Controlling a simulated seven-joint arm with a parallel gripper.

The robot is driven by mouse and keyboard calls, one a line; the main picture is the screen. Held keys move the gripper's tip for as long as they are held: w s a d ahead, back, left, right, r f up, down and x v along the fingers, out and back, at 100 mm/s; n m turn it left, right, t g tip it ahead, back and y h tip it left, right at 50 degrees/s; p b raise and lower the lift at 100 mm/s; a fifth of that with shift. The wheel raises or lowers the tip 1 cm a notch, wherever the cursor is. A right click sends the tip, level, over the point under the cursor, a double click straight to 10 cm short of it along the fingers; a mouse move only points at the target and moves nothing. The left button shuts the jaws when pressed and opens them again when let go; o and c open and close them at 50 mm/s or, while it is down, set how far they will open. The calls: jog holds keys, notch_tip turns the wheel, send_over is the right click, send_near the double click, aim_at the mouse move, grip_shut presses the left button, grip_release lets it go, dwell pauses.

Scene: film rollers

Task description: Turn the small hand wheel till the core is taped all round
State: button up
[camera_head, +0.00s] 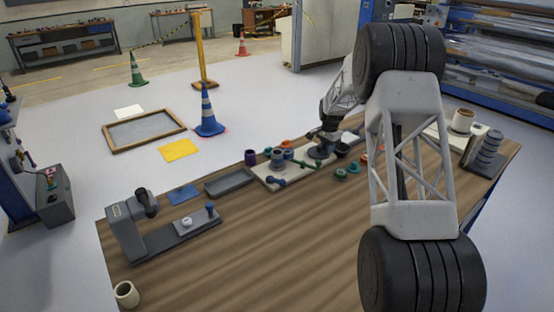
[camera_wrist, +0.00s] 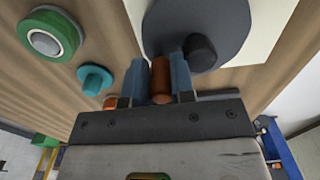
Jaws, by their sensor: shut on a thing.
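My gripper (camera_wrist: 160,82) is shut on a short brown-orange peg (camera_wrist: 161,82), with one blue-grey finger on each side of it. The peg stands at the edge of a dark grey disc (camera_wrist: 165,25), which looks like the small hand wheel. A black knob (camera_wrist: 200,52) rises from the disc, right of the fingers. In the head view the disc (camera_head: 319,154) lies under my gripper, at the right end of a cream board (camera_head: 272,180). Several small coloured rollers, including a grey one (camera_head: 277,161), stand on the board. I cannot tell which is the core, nor see its tape.
A green ring with a grey middle (camera_wrist: 50,38) and a teal knob (camera_wrist: 95,80) lie beside the disc. A dark tray (camera_head: 229,183) and a grey device (camera_head: 127,232) stand left of the board. A cup (camera_head: 126,294) is at the front left. The table's front middle is clear.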

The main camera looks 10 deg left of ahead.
aim_at(318, 157)
jog(key=shift+s, duration=0.25)
jog(key=shift+s+a, duration=0.25)
jog(key=shift+s, duration=0.2)
jog(key=shift+o, duration=0.2)
jog(key=shift+s+a, duration=0.2)
jog(key=shift+s+a+f, duration=0.1)
jog(key=shift+s+a, duration=0.25)
jog(key=shift+a, duration=0.1)
jog(key=shift+c, duration=0.2)
jog(key=shift+a, duration=0.15)
jog(key=shift+s+a, duration=0.25)
jog(key=shift+a, duration=0.45)
